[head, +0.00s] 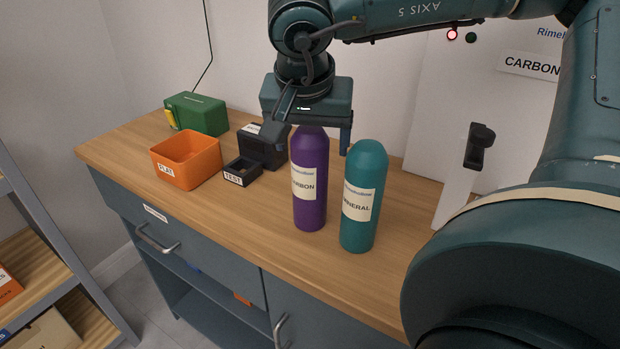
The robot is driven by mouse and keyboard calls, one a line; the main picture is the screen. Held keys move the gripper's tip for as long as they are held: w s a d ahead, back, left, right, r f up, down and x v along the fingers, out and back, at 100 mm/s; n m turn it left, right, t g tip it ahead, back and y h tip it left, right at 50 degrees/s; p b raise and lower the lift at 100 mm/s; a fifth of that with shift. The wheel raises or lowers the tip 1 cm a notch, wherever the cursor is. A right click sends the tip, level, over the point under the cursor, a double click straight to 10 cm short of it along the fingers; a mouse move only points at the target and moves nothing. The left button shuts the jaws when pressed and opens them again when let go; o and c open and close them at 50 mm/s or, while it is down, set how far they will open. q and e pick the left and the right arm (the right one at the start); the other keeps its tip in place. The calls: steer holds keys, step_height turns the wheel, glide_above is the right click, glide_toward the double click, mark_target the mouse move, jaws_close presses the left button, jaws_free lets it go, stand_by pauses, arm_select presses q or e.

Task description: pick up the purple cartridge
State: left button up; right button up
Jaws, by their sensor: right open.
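The purple cartridge (309,205) stands upright on the wooden counter (255,234), with a white label that reads CARBON in part. My right gripper (314,138) points down from above at the cartridge's top. Its fingers are open, one on the left and one on the right of the top, and the gripper body hides the very top of the cartridge. I cannot tell whether the fingers touch it. My left gripper is not in view.
A teal cartridge (359,228) labelled MINERAL stands close on the right. Behind left are a black device (259,150) with a TEST tray (237,178), an orange FLAT bin (187,172) and a green case (199,112). A white panel (424,130) rises behind right. The front counter is clear.

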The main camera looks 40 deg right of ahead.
steer(key=c, duration=1.5)
steer(key=shift+r, duration=0.1)
steer(key=shift+c, duration=0.8)
